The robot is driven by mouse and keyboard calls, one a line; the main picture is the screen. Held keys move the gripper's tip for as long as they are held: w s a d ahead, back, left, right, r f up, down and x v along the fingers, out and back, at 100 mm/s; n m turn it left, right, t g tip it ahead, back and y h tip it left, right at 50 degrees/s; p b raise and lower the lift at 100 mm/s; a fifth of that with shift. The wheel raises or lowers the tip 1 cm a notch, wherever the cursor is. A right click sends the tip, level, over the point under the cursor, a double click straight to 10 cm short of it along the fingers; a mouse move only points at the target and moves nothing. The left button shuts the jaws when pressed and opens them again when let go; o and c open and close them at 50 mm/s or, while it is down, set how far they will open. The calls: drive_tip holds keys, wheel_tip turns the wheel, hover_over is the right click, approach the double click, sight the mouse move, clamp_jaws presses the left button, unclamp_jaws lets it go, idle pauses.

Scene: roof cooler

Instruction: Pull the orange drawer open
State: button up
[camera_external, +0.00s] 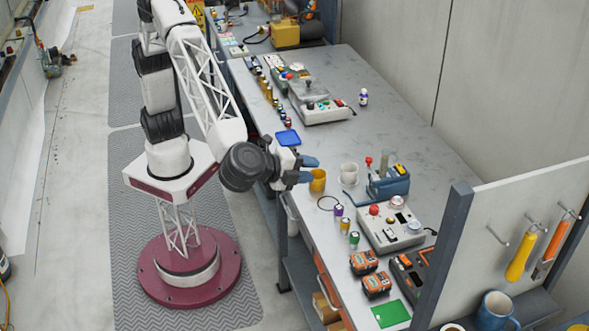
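An orange drawer front (308,238) shows as a narrow strip under the front edge of the workbench, seen steeply from above. Most of its face is hidden by the view angle, and I cannot make out its handle clearly. It appears closed. My gripper (307,170) is above the bench's front edge, up and left of the drawer front in the picture and apart from it. Its two blue fingertips are spread with a gap between them, and nothing shows held. A yellow mug (318,181) is right beside the fingertips; I cannot tell whether they touch.
A blue tray (288,138) lies behind my gripper. An upright panel (500,228) bounds the near end.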

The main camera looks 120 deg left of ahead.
drive_tip(key=w+d+f+m+t, duration=0.1)
drive_tip(key=w+d+f+t, duration=0.15)
drive_tip(key=d, duration=0.45)
approach(326, 294)
drive_tip(key=x, duration=0.2)
drive_tip(key=shift+w+f+g, duration=0.15)
drive_tip(key=shift+g, duration=0.2)
drive_tip(key=shift+w+a, duration=0.1)
drive_tip(key=shift+x, duration=3.8)
drive_tip(key=shift+c, duration=0.2)
clamp_jaws()
